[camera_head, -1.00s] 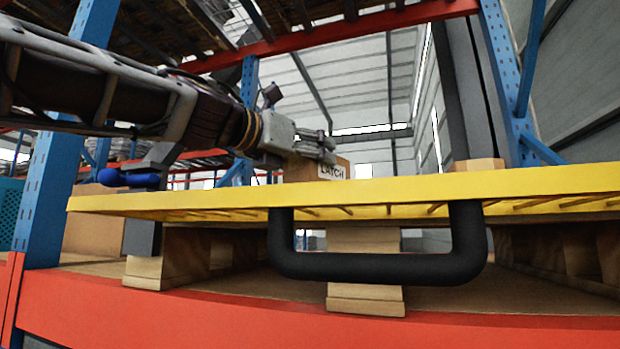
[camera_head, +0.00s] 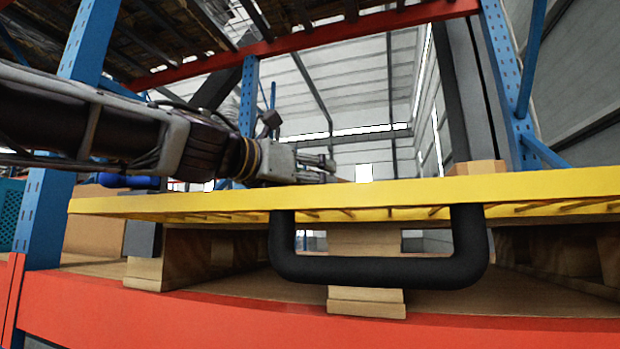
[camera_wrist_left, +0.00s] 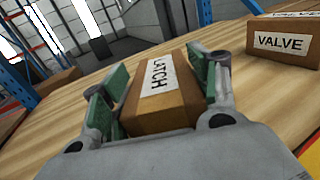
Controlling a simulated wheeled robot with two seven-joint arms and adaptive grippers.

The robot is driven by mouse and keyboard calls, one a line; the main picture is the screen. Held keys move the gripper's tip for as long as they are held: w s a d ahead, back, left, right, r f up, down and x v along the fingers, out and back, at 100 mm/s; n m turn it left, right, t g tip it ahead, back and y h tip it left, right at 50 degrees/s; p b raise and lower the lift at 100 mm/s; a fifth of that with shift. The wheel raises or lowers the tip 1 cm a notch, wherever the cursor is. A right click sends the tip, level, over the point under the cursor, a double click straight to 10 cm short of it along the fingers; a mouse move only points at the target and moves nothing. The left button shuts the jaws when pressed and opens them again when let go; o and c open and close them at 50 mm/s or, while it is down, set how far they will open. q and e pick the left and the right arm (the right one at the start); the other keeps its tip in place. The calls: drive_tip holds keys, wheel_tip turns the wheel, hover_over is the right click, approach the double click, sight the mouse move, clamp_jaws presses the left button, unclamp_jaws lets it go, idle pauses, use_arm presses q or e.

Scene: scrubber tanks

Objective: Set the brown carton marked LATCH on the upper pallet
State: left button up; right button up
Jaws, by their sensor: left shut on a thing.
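The brown carton marked LATCH (camera_wrist_left: 160,92) is between the green-padded fingers of my left gripper (camera_wrist_left: 158,85) in the left wrist view. The gripper is shut on it. Light wooden boards (camera_wrist_left: 215,50) lie under and around the carton; I cannot tell whether it touches them. In the head view my left gripper (camera_head: 328,168) is just above the yellow edge (camera_head: 400,190), which hides nearly all of the carton. Pallet blocks (camera_head: 365,270) show below the yellow edge. My right gripper is not in view.
A carton marked VALVE (camera_wrist_left: 283,42) stands on the boards to the right in the wrist view. A black handle (camera_head: 380,270) hangs from the yellow edge. A blue rack post (camera_head: 45,205) stands left, above an orange beam (camera_head: 180,318). Bare boards lie beyond the held carton.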

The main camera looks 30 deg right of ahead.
use_arm(q)
drive_tip(key=shift+s+f, duration=0.1)
drive_tip(key=shift+f, duration=0.15)
drive_tip(key=o, duration=1.2)
drive_tip(key=shift+r, duration=0.15)
drive_tip(key=shift+a, duration=0.35)
drive_tip(key=b+v, duration=0.2)
drive_tip(key=v, duration=0.3)
drive_tip(key=shift+s+d, duration=0.1)
drive_tip(key=shift+b+v, duration=0.8)
drive_tip(key=shift+v, duration=2.4)
